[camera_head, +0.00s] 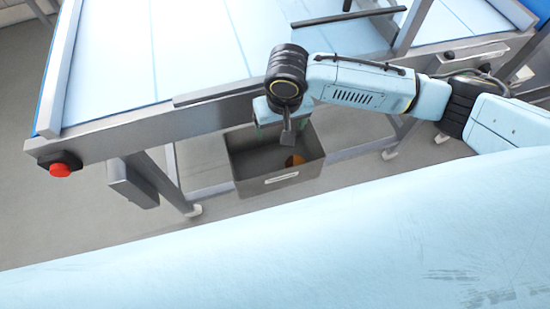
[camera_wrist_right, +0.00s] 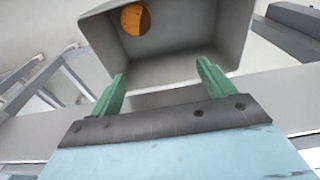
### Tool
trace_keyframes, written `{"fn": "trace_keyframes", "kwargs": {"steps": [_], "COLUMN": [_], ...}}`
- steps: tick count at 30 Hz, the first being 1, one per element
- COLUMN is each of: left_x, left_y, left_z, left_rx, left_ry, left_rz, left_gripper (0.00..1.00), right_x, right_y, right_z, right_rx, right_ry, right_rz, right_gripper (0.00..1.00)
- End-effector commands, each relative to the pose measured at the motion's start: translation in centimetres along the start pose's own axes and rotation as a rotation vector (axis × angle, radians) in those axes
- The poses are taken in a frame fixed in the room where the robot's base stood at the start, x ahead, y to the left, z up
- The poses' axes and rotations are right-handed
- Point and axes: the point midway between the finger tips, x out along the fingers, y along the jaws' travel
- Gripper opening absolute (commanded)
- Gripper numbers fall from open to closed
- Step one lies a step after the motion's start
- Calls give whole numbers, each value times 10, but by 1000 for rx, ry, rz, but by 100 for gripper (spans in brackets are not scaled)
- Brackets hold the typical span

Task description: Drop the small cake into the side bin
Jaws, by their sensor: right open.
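The small cake (camera_head: 295,160) is a round orange-brown piece lying inside the grey side bin (camera_head: 247,172). In the right wrist view the cake (camera_wrist_right: 135,19) shows at the upper left inside the bin (camera_wrist_right: 232,38). My right gripper (camera_head: 289,130) is over the bin, pointing down. In the wrist view its two green fingers (camera_wrist_right: 160,85) are apart with nothing between them, and the cake is clear of them. My left gripper is not in view.
A light blue conveyor (camera_head: 190,45) with a metal side rail runs behind the bin. A red stop button (camera_head: 60,170) sits on its left corner. Conveyor legs stand around the bin, and grey floor (camera_head: 60,225) shows at the left.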

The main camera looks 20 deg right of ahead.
Motion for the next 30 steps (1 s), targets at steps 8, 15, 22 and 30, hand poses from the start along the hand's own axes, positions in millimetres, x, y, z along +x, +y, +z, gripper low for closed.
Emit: {"fn": "trace_keyframes", "kwargs": {"steps": [8, 15, 22, 30], "left_x": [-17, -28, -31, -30], "left_y": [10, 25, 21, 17], "left_z": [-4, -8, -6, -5], "left_rx": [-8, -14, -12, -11], "left_ry": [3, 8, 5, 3], "left_rz": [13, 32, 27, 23], "left_gripper": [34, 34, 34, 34], "right_x": [-62, -108, -124, -125], "right_y": [0, 0, 0, 0], "right_z": [-1, -1, 0, 0], "right_rx": [0, 0, 1, 1], "right_ry": [4, 5, 2, 2], "right_rz": [-3, -1, 0, 0], "right_gripper": [81, 81, 81, 81]}}
